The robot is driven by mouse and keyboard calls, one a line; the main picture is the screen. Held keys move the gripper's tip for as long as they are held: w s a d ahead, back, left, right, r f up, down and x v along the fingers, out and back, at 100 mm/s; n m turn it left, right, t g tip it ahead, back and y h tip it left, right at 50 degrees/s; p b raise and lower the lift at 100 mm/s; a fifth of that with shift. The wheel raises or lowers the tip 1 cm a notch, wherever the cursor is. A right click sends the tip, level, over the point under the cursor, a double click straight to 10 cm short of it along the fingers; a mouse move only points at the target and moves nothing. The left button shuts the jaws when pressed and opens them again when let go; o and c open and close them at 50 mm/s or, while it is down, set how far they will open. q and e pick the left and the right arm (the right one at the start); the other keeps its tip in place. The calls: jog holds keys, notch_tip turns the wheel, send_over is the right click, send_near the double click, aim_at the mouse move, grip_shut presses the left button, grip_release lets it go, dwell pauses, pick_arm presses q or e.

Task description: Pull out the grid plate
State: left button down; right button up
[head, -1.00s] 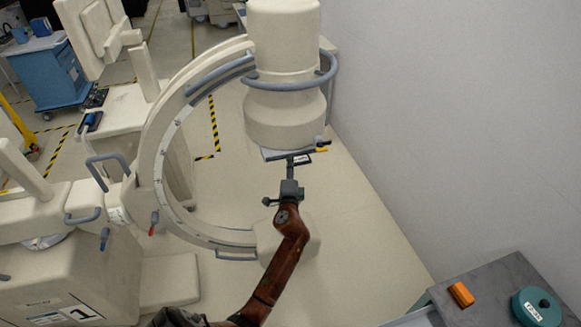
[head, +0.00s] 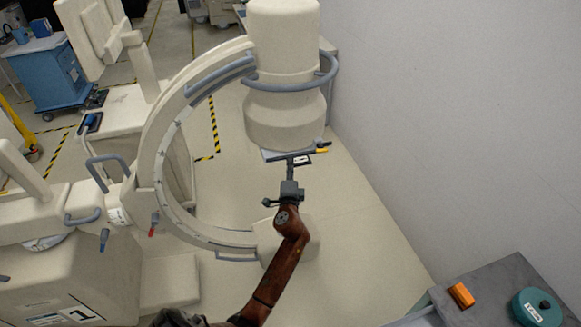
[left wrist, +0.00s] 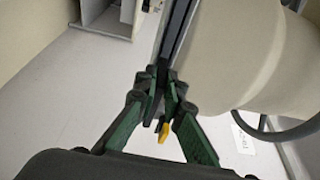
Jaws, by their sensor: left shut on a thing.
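The grid plate (head: 272,154) is a thin flat grey plate with a dark front edge, at the underside of the cream cylindrical head (head: 283,110) of the C-shaped machine. My left gripper (head: 290,161) reaches up to its front edge and is shut on it. In the left wrist view the plate shows edge-on as a dark strip (left wrist: 179,35), running up from my closed fingers (left wrist: 164,92) beside the cream housing. The fingers hide the gripped part. A yellow-orange tip (head: 321,151) shows beside the plate's right end. My right gripper is not in view.
The cream C-arm (head: 152,150) curves around to the left of my arm. A blue-grey ring handle (head: 290,85) circles the head. A plain wall (head: 450,120) stands at the right. A grey cart top (head: 500,290) with an orange block and a teal disc is at lower right.

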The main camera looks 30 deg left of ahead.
pick_arm(q)
jog(key=shift+s+d, duration=0.1)
dwell(0.3)
jog(key=shift+s+d, duration=0.35)
jog(key=shift+d, duration=0.05)
jog(key=shift+s+d, duration=0.1)
jog(key=shift+d, duration=0.1)
jog(key=shift+s+d, duration=0.25)
jog(key=shift+s+d, duration=0.15)
jog(key=shift+s+d, duration=0.1)
